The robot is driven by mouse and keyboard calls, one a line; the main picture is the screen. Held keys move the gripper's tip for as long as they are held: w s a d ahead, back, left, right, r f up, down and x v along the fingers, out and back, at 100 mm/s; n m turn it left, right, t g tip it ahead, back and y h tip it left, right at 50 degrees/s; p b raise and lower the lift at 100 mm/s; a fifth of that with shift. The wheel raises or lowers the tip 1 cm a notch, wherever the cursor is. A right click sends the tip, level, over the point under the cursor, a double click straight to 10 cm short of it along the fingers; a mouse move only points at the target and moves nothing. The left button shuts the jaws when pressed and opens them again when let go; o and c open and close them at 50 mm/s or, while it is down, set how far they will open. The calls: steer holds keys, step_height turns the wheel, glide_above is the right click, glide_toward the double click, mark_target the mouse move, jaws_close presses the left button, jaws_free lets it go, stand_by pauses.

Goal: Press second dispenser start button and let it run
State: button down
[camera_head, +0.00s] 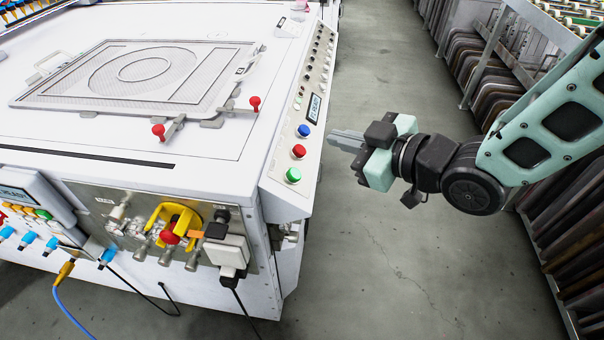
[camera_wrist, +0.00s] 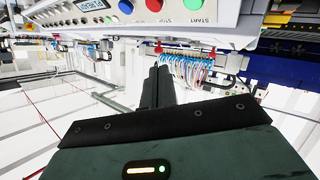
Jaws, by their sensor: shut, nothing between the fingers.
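A white machine's sloped side panel (camera_head: 300,105) carries a green button (camera_head: 293,175), a red button (camera_head: 298,151) and a blue button (camera_head: 303,130). In the wrist view, the green button (camera_wrist: 196,4) is labelled START, with the red button (camera_wrist: 155,5) and blue button (camera_wrist: 126,7) to its left. No label marking a second dispenser can be read. My gripper (camera_head: 333,138) is shut and empty, just right of the panel's outer edge, with its tips towards the blue and red buttons. In the wrist view, my gripper's fingers (camera_wrist: 160,70) appear below the buttons, apart from them.
A lit display (camera_head: 315,107) and a row of small buttons run up the panel. A framed screen (camera_head: 140,75) with red-knobbed clamps lies on the machine top. A yellow-and-red switch (camera_head: 172,230) is on the front. Racks (camera_head: 565,200) stand right; the grey floor (camera_head: 400,270) between is clear.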

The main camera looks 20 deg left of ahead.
mark_target(294, 175)
steer(key=shift+f, duration=0.1)
steer(key=shift+s+a+f+b, duration=0.2)
steer(key=shift+a+f+b, duration=0.7)
steer(key=shift+f, duration=0.3)
steer(key=shift+s+a+f+b, duration=0.2)
steer(key=shift+a+f+b, duration=0.55)
steer(key=shift+f+b, duration=0.35)
steer(key=shift+s+a+f+b, duration=0.2)
steer(key=shift+a+f+b, duration=0.7)
steer(key=shift+f, duration=0.35)
steer(key=shift+a+f+b, duration=0.2)
steer(key=shift+f+b, duration=0.1)
steer(key=shift+b, duration=0.15)
